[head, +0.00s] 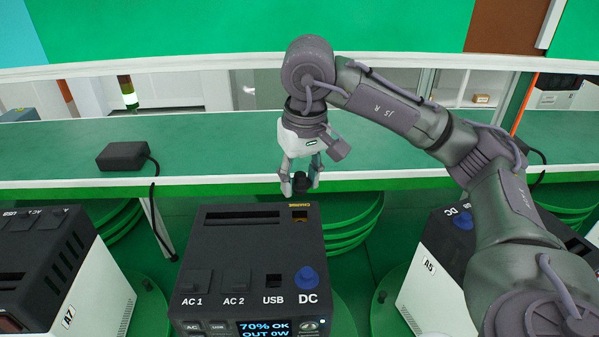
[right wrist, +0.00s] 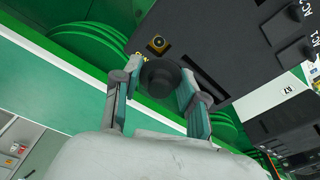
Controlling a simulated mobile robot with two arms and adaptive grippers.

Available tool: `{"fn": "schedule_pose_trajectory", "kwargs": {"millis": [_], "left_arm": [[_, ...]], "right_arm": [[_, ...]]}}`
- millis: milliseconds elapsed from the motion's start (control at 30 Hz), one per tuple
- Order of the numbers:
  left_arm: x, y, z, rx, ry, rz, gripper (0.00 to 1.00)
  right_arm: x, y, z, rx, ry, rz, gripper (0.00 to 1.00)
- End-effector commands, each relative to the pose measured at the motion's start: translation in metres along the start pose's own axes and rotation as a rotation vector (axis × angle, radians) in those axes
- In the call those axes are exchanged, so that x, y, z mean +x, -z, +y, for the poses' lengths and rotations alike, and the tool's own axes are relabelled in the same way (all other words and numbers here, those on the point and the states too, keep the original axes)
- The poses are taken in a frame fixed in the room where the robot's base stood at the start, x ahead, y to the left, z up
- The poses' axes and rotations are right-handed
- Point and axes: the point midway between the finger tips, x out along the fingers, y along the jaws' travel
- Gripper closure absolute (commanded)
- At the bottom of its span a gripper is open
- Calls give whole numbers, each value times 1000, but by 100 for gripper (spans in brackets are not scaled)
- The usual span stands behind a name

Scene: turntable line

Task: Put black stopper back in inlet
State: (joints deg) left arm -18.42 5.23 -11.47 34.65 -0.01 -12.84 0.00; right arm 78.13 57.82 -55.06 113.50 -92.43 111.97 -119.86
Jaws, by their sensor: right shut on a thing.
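The black stopper (head: 301,180) is between the fingers of my right gripper (head: 301,186), which is shut on it. In the right wrist view the stopper (right wrist: 160,76) shows as a dark round piece between the fingertips (right wrist: 157,88). The inlet (head: 300,214) is a small dark opening beside a yellow label at the top right of the middle power unit (head: 250,240). In the right wrist view the open inlet (right wrist: 157,44) lies just beyond the stopper, with a visible gap in the picture. My left gripper is not in view.
A blue cap (head: 307,277) sits over the DC port of the middle unit. Other units stand at left (head: 60,270) and right (head: 430,270). A green bench (head: 220,150) runs behind, with a black box (head: 122,155) and its cable on it.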

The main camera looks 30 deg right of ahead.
Motion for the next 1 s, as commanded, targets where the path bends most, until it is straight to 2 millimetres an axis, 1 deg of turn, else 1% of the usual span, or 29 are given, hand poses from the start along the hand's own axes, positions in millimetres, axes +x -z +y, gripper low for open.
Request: {"fn": "schedule_pose_trajectory", "kwargs": {"millis": [33,67,133,167,333,400,433,533,600,700,800,1000], "left_arm": [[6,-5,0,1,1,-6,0],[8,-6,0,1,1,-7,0],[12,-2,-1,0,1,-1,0],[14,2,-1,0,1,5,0],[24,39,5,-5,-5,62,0],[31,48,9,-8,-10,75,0],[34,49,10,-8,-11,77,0],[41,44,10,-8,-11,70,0],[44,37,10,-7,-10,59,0],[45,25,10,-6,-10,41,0],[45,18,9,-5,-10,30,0],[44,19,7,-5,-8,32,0]], "right_arm": [[9,-1,0,0,-1,-1,77],[12,-1,0,0,0,-1,77],[19,-2,0,0,0,-1,77],[22,-3,0,0,0,-1,77],[39,-5,0,0,-1,0,77],[47,-6,0,0,0,1,77],[50,-6,0,0,0,1,77],[56,-7,0,0,0,1,77],[59,-7,0,0,0,1,77],[60,-7,0,0,0,1,77],[59,-7,0,0,0,1,77],[59,-7,0,0,0,1,77]]}}
